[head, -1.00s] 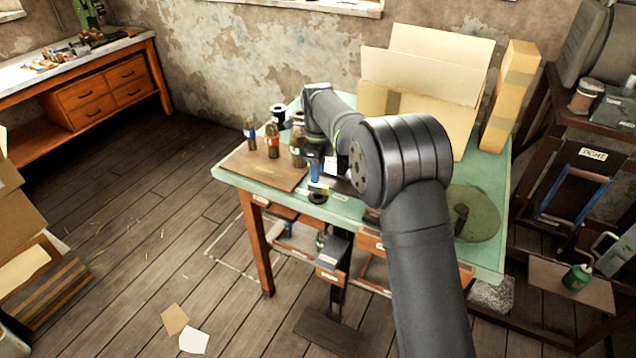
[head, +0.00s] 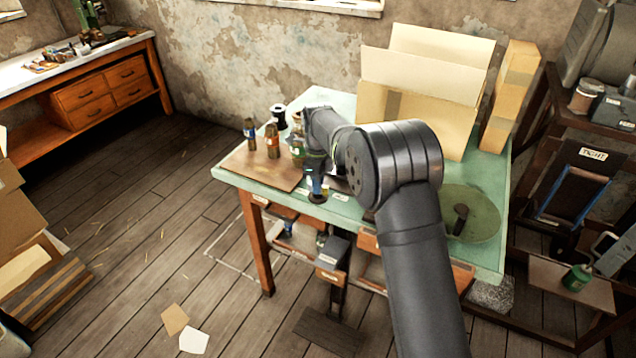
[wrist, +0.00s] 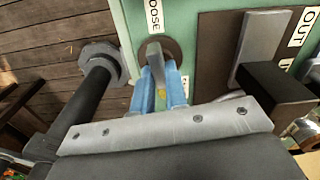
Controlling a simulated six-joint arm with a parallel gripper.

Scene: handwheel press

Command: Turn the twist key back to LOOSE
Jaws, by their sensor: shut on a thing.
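The twist key (wrist: 154,52) is a grey bar on a round dark base, set in the green tabletop near its front edge. A white label (wrist: 153,14), of which "OOSE" can be read, lies just beyond it in the wrist view. My gripper (wrist: 160,78) has blue fingertips, one on each side of the key, shut on it. In the head view, my gripper (head: 316,183) is low over the front of the green table (head: 230,175); the key's base shows beneath it, and my arm hides much around it.
Right of the key in the wrist view is a dark plate (wrist: 213,60) with a grey block and an "OUT" label (wrist: 285,22). A dark shaft with a hexagonal collar (wrist: 100,65) is at left. Bottles (head: 272,140) and cardboard boxes (head: 415,105) stand on the table.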

